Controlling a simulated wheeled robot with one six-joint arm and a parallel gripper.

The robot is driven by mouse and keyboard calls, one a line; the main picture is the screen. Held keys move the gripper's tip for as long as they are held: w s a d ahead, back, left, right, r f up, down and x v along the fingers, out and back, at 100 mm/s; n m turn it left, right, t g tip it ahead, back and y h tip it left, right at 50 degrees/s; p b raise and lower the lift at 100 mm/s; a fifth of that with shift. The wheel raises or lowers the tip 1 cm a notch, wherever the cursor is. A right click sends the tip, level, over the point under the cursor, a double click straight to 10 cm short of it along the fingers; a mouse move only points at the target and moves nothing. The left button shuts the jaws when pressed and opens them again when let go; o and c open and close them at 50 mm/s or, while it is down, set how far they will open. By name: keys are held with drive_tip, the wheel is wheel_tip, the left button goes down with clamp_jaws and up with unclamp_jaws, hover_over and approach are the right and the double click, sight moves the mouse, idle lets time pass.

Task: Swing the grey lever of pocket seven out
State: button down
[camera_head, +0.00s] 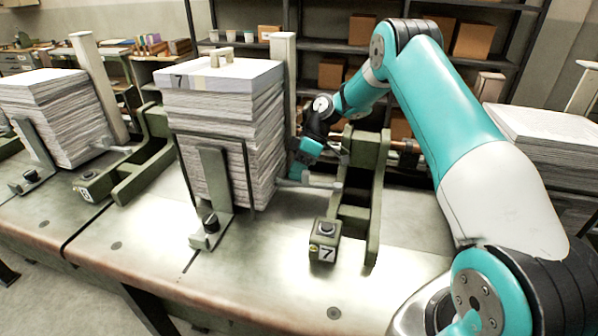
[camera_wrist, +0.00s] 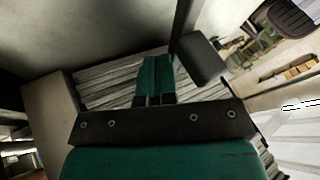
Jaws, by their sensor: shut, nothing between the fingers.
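Pocket seven is marked by a "7" plate (camera_head: 326,254) on a green block with a dark knob. Its tall paper stack (camera_head: 215,125) stands upright behind a thin dark frame. The grey lever (camera_head: 318,183) sticks out to the right from the stack's lower right side, toward the green bracket. My gripper (camera_head: 292,172) is at the stack's right side, just above and beside the lever. In the wrist view, the teal fingers (camera_wrist: 155,77) are together and empty in front of the sheets (camera_wrist: 108,82). A dark grey rounded bar (camera_wrist: 203,60), perhaps the lever, is just right of them; contact is unclear.
The green bracket (camera_head: 376,200) stands right of the lever, close to my arm. A grey upright clamp (camera_head: 213,180) stands before the stack. Pocket eight's stack (camera_head: 55,115) is at left, another stack (camera_head: 545,130) at right. The bench front (camera_head: 300,290) is mostly clear.

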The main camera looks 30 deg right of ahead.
drive_tip(key=shift+s+a+f+n+g+b, duration=0.2)
drive_tip(key=shift+s+a+n+g+b, duration=0.4)
drive_tip(key=shift+n, duration=0.3)
drive_tip(key=shift+s+a+n+g+h+b, duration=0.6)
drive_tip(key=shift+s+a+n+b, duration=0.25)
drive_tip(key=shift+n+b, duration=0.3)
drive_tip(key=shift+s+a+n+g+h+b, duration=0.2)
drive_tip(key=shift+s+n+g+b, duration=0.05)
drive_tip(key=shift+s+n+b, duration=0.3)
drive_tip(key=shift+s+a+n+g+h+b, duration=0.25)
drive_tip(key=shift+s+n+b, duration=0.15)
drive_tip(key=shift+n+b, duration=0.1)
drive_tip(key=shift+s+a+r+n+g+h+b, duration=0.15)
drive_tip(key=shift+s+n+g+h+b, duration=0.25)
drive_tip(key=shift+s+n+b, duration=0.45)
wheel_tip(320, 180, up, 20)
drive_tip(key=p, duration=1.6)
drive_tip(key=shift+w, duration=0.1)
